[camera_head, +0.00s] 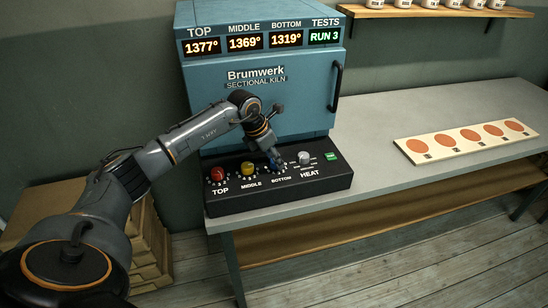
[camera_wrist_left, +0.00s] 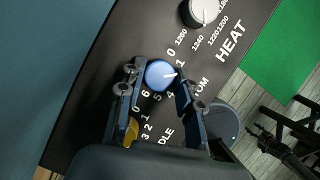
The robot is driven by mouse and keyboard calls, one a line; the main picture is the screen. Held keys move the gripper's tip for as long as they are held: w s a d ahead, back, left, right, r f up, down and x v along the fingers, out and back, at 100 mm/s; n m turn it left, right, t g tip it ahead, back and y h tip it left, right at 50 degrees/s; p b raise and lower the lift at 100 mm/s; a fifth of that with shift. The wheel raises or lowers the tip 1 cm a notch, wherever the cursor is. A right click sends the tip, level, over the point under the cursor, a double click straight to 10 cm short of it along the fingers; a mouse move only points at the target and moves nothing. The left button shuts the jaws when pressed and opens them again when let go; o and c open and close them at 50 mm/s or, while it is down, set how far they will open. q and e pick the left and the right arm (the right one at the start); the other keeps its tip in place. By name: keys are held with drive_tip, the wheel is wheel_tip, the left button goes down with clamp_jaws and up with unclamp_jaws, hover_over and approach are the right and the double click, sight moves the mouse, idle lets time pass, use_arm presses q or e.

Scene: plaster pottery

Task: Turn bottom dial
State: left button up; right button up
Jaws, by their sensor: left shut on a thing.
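The bottom dial is a round blue knob with a white pointer line, on a black control panel (camera_head: 330,184) in front of the blue kiln (camera_head: 215,110). In the left wrist view the blue dial (camera_wrist_left: 161,74) sits between the two fingers of my left gripper (camera_wrist_left: 162,82), which is shut on it. The pointer is toward the right, near the 1 or the 4; I cannot tell which number it marks. In the head view my left gripper (camera_head: 276,161) hides most of the dial.
A red top dial (camera_head: 217,174), a yellow middle dial (camera_head: 248,168) and a silver heat dial (camera_head: 304,157) stand in the same row. A green button (camera_head: 331,156) is at the panel's right. A board with orange discs (camera_head: 465,142) lies on the table (camera_head: 385,110); the space between is clear.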

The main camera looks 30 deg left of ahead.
use_arm(q)
drive_tip(key=shift+d+n+t+y, duration=0.15)
drive_tip(key=shift+n+y, duration=0.25)
drive_tip(key=shift+n, duration=0.65)
drive_tip(key=shift+a+n+t+y, duration=0.15)
drive_tip(key=shift+n+y, duration=0.25)
drive_tip(key=shift+n, duration=0.65)
drive_tip(key=shift+d, duration=0.1)
drive_tip(key=o, duration=1.1)
drive_tip(key=shift+o, duration=0.2)
drive_tip(key=v, duration=1.2)
